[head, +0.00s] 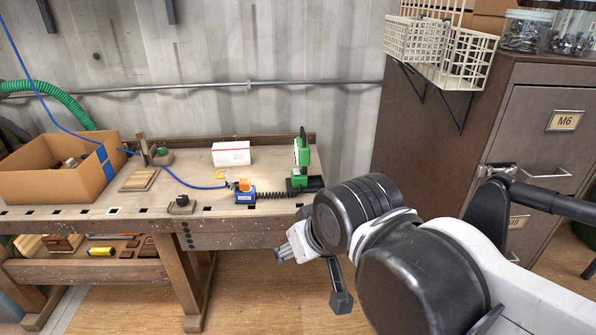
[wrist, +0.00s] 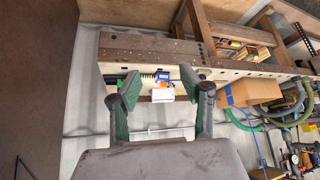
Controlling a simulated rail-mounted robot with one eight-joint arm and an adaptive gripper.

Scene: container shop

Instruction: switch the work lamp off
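No shape in view is plainly a lamp. A green upright device (head: 302,157) with a black base stands at the right end of the workbench and may be the work lamp. A black coiled cord runs from it to a small blue box (head: 245,194) with an orange part on top. I cannot tell whether anything is lit. The blue box also shows in the wrist view (wrist: 187,76), beyond the fingers. My gripper (wrist: 160,86) is open, with nothing between its fingers. In the head view it is at the bench's front right, apart from these things; its fingers are partly hidden.
The workbench (head: 130,223) also holds a cardboard box (head: 35,185), a white carton (head: 231,153) and a blue hose (head: 185,182). A brown drawer cabinet (head: 425,160) with wire baskets (head: 440,50) above stands to the right. The bench's front middle is fairly clear.

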